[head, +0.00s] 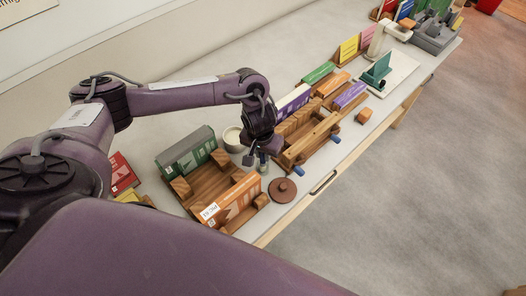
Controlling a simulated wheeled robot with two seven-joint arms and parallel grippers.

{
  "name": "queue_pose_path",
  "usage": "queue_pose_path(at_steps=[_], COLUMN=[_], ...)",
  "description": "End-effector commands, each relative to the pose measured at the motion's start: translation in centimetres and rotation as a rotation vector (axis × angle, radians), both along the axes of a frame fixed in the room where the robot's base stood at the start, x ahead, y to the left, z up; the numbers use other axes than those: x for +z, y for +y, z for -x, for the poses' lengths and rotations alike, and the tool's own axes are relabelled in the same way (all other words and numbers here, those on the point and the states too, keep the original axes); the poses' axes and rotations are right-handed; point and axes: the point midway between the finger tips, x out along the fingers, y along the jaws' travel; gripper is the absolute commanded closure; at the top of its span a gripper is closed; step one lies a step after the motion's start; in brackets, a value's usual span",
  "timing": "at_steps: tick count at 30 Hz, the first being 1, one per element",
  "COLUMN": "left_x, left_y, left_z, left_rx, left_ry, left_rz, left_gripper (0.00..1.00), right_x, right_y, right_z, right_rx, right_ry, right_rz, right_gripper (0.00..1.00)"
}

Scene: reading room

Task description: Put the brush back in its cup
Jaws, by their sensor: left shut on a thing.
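My left gripper (261,153) points down over the table, just right of a white round cup (232,140). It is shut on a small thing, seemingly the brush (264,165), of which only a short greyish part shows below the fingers. The rest of it is hidden by the gripper. The held thing is beside the cup, not in it. My right gripper is out of view.
A wooden tray (207,187) with a green and an orange box stands to the left. A brown disc (282,190) lies near the front edge. A wooden rack (305,150) with blue-ended bars is close on the right. Books and a scanner-like stand (380,72) are farther back.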

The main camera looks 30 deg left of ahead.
Motion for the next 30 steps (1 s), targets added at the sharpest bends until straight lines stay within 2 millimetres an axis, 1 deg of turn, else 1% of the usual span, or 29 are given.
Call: queue_pose_path(at_steps=[29,30], left_x=[-0.38,-0.39], left_y=[-0.02,-0.02], left_z=[0.0,-0.01], left_rx=[0.0,0.0], left_ry=[0.0,0.0], left_rz=[0.0,0.0], left_gripper=[1.0,0.8], right_x=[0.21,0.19], right_y=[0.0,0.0], right_z=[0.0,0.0], right_rx=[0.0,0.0], right_ry=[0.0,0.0], right_rz=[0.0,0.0], right_gripper=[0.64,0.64])
